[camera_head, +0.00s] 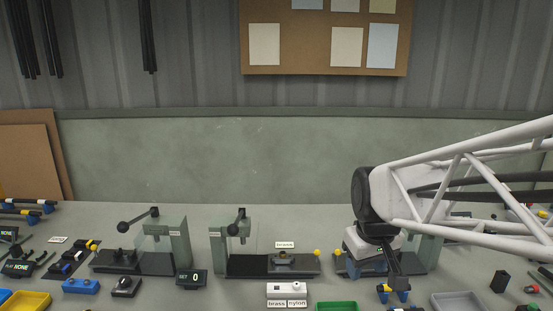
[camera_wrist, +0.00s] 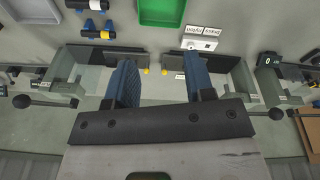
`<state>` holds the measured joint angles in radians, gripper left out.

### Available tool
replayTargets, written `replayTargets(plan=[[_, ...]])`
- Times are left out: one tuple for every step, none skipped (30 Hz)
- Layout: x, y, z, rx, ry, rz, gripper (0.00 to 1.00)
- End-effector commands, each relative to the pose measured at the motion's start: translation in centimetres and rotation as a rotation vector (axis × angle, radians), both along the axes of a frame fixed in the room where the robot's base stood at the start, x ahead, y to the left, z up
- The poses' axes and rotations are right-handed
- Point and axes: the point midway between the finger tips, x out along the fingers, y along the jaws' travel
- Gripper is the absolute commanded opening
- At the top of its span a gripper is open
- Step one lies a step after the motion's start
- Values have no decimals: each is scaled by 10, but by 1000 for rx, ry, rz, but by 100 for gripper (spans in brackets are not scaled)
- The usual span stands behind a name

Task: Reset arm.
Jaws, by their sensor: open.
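My gripper (camera_head: 385,268) hangs at the end of my white arm at the right of the head view, low over the bench and in front of the right-hand press station. In the wrist view its two blue fingers (camera_wrist: 160,64) stand well apart with nothing between them. The arm covers much of the right press (camera_head: 428,252) in the head view.
The middle press (camera_head: 272,264) and left press (camera_head: 165,255) have lever handles. A white box (camera_head: 286,289) with brass and nylon labels, a green tray (camera_head: 336,306), a grey tray (camera_head: 458,301) and a yellow tray (camera_head: 28,301) line the front. Blue-and-yellow parts (camera_head: 392,295) lie below my gripper.

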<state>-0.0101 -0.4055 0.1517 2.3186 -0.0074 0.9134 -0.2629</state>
Motion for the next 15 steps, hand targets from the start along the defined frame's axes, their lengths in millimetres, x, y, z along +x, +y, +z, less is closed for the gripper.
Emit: replayTargets(plan=[[-13,-1,2,3,-9,-24,49],[-21,-1,3,5,-12,-38,49],[-30,-2,3,9,-17,-58,49],[-37,-3,4,12,-21,-72,49],[-44,-3,3,14,-23,-88,49],[-53,-3,4,17,-29,-107,49],[-60,-4,3,20,-32,-122,49],[-67,-4,3,22,-35,-137,49],[-76,-5,3,26,-41,-158,49],[-82,-5,2,28,-44,-171,49],[-89,-5,1,31,-47,-185,49],[-97,-6,0,34,-52,-202,49],[-102,-6,-1,37,-54,-216,49],[-107,-6,-1,39,-57,-226,49],[-113,-6,-2,42,-61,-240,49]])
